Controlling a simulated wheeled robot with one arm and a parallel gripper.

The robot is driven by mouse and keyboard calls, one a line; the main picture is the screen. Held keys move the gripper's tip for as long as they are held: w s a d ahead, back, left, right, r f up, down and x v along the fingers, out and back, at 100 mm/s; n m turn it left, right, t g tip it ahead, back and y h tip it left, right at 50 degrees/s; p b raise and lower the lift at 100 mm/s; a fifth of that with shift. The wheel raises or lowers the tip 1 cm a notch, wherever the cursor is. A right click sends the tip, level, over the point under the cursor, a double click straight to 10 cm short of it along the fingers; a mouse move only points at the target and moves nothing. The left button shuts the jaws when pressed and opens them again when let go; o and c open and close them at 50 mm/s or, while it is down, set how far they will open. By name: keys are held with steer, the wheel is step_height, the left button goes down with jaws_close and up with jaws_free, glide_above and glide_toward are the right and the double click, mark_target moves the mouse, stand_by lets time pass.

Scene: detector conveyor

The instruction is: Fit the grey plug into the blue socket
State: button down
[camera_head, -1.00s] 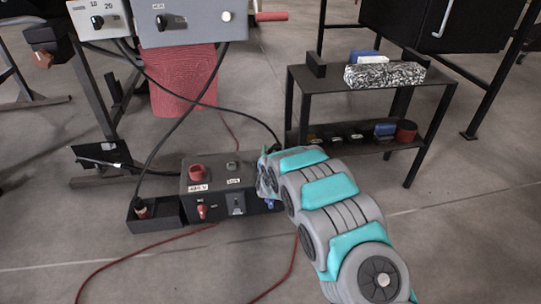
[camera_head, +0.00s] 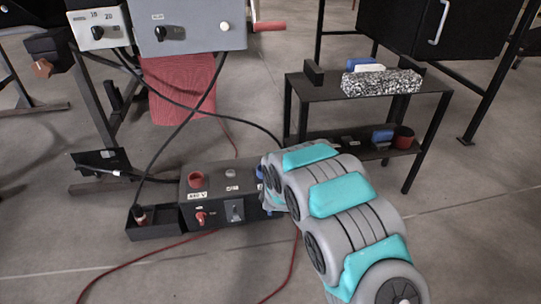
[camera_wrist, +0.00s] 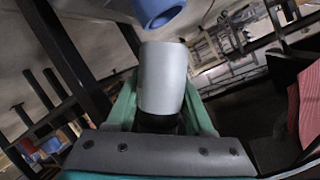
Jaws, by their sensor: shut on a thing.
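The grey plug (camera_wrist: 163,78) is a smooth light cylinder that stands between the teal fingers of my gripper (camera_wrist: 160,103) in the wrist view. My gripper is shut on it. The blue socket (camera_wrist: 156,9) is at the top edge of the wrist view, partly cut off. It lies just beyond the plug's far end, with a small gap between them in the picture. In the head view my arm hides my gripper and the plug beside the right end of the black box. Small blue bits show there, but I cannot tell whether they are the socket.
The black box (camera_head: 209,212) with a red socket (camera_head: 196,179) and switches sits on the floor. A black open bin (camera_head: 155,231) adjoins its left. A black shelf table (camera_head: 330,91) stands behind my arm. Dark cables hang from the grey panel (camera_head: 190,36); red cables cross the floor.

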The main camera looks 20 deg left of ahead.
steer(key=s+d+r, duration=0.1)
steer(key=s+d, duration=0.5)
steer(key=s, duration=0.1)
steer(key=w+a+n+y+p, duration=0.1)
steer(key=a+n, duration=0.1)
steer(key=w+a+r+n+g+p, duration=0.1)
steer(key=w+a+n+p, duration=0.1)
steer(key=a, duration=0.1)
steer(key=w+a+r+n+g+y+p, duration=0.1)
steer(key=a, duration=0.2)
steer(key=shift+w+r+n+y+p, duration=0.2)
steer(key=shift+w+n+y+p, duration=0.1)
steer(key=shift+w+n+p, duration=0.1)
steer(key=w+a+n+g+y+p, duration=0.2)
steer(key=w+a+n+p, duration=0.1)
steer(key=w+a+n, duration=0.1)
steer(key=shift+w+a+r+n, duration=0.3)
steer(key=shift+w+r+n, duration=0.15)
steer(key=shift+w+n, duration=0.6)
steer(key=shift+s, duration=0.2)
steer(key=shift+p, duration=0.3)
steer(key=shift+f+b, duration=1)
steer(key=shift+f, duration=1.95)
steer(key=shift+f+b, duration=0.4)
steer(key=shift+f, duration=1.8)
